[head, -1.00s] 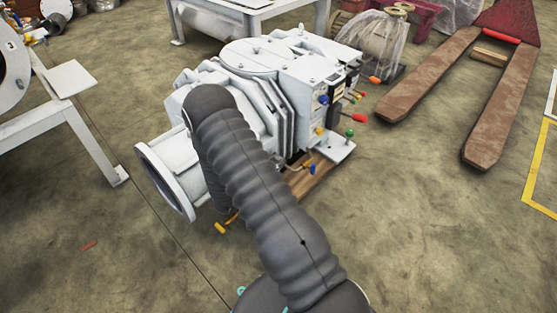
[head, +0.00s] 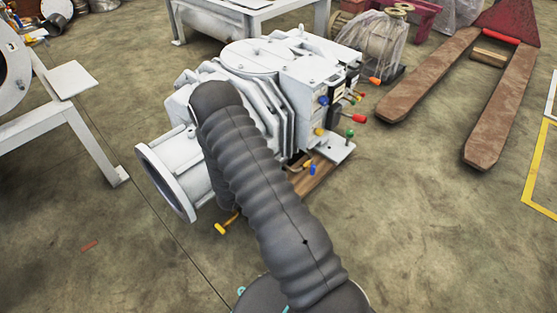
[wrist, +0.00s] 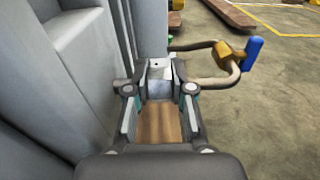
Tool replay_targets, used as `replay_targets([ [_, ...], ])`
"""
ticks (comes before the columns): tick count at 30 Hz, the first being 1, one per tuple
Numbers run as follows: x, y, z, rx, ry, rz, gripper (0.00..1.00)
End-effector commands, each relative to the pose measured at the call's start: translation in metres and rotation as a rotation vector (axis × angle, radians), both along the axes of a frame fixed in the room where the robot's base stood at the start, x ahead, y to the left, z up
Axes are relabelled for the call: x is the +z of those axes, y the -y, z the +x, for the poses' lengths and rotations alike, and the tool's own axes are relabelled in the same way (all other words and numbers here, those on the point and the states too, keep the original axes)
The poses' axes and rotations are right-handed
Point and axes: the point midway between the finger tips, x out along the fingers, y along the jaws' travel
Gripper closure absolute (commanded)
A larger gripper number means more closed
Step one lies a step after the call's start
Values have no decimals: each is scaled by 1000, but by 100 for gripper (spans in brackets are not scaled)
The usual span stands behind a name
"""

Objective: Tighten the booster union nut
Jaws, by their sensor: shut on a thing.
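My gripper (wrist: 160,88) is low beside that wall, at the end of a bent brass-coloured pipe (wrist: 215,82). Its fingers are closed on a small grey piece there, seemingly the booster union nut (wrist: 158,70). The fingers hide most of it. The pipe loops right to a brass fitting with a blue handle (wrist: 252,53). In the head view my arm hides the gripper and the nut.
Several coloured handles, including a red one (head: 360,118), stick out from the booster's right side. A yellow handle (head: 222,228) is low at its front. A pallet jack (head: 495,100) stands at right. A white-legged stand (head: 95,145) is at left. Floor at lower right is clear.

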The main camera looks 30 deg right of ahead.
Motion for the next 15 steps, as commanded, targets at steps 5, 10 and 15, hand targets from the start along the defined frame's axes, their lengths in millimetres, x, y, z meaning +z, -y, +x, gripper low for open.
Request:
replay_targets([
  [5,5,1,0,0,-30,89,100],
  [10,6,1,1,0,-76,219,100],
  [15,5,2,1,-1,-131,372,100],
])
